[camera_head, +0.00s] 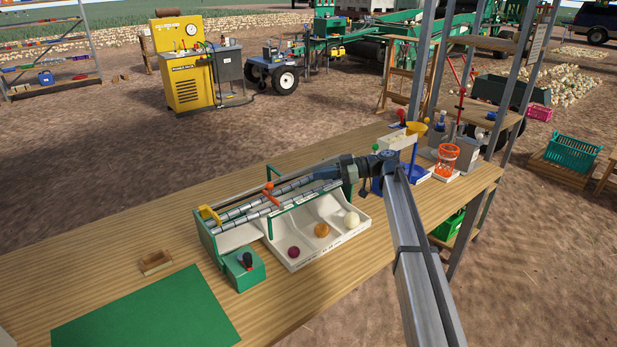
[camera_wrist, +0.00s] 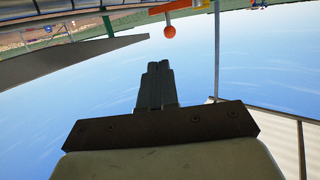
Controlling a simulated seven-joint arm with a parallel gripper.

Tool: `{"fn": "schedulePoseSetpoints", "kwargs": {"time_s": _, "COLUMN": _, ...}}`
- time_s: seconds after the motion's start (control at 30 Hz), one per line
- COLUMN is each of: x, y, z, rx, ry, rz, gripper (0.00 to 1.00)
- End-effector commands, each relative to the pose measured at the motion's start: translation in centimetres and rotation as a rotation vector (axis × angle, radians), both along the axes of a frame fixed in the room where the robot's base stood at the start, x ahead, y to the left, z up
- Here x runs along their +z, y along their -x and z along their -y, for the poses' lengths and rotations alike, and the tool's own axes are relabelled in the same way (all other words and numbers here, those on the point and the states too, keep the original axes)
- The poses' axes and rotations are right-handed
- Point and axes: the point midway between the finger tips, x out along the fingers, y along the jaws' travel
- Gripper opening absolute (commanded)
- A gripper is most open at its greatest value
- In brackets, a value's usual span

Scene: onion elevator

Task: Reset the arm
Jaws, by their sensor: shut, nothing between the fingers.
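My gripper (camera_wrist: 158,70) shows in the wrist view with its two dark fingers together and nothing between them. Behind the fingers are a dark crossbar and a pale housing. In the head view my grey arm comes up from the lower right and bends left at a dark joint over the back right end of the elevator (camera_head: 222,240). The fingertips are too small to make out there. The wrist view looks upside down, mostly at sky. An orange ball-ended part (camera_wrist: 169,31) appears beyond the fingertips, apparently clear of them.
The white sorting tray (camera_head: 295,264) holds a purple, an orange and a white onion in separate bays. A blue-based stand with yellow funnel (camera_head: 415,129) and an orange basket (camera_head: 448,156) stand right.

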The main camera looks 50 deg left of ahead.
Motion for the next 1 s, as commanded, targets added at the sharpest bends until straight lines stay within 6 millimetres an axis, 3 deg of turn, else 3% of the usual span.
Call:
{"fn": "schedulePoseSetpoints", "kwargs": {"time_s": 0.4, "x": 0.3, "y": -1.1, "z": 0.8, "rx": -0.005, "ry": 0.000, "rz": 0.000, "gripper": 0.00}}
{"fn": "schedulePoseSetpoints", "kwargs": {"time_s": 0.5, "x": 0.5, "y": -2.6, "z": 1.3, "rx": -0.051, "ry": 0.001, "rz": 0.003, "gripper": 0.00}}
{"fn": "schedulePoseSetpoints", "kwargs": {"time_s": 0.57, "x": 0.8, "y": -4.5, "z": 2.0, "rx": -0.108, "ry": 0.002, "rz": 0.005, "gripper": 0.00}}
{"fn": "schedulePoseSetpoints", "kwargs": {"time_s": 0.67, "x": 1.5, "y": -9.0, "z": 3.7, "rx": -0.245, "ry": 0.004, "rz": 0.009, "gripper": 0.00}}
{"fn": "schedulePoseSetpoints", "kwargs": {"time_s": 0.83, "x": 2.0, "y": -18.2, "z": 8.7, "rx": -0.528, "ry": 0.023, "rz": 0.006, "gripper": 0.00}}
{"fn": "schedulePoseSetpoints", "kwargs": {"time_s": 0.93, "x": 0.6, "y": -22.8, "z": 12.6, "rx": -0.679, "ry": 0.057, "rz": -0.008, "gripper": 0.00}}
{"fn": "schedulePoseSetpoints", "kwargs": {"time_s": 1.0, "x": -1.4, "y": -25.2, "z": 15.6, "rx": -0.767, "ry": 0.096, "rz": -0.022, "gripper": 0.00}}
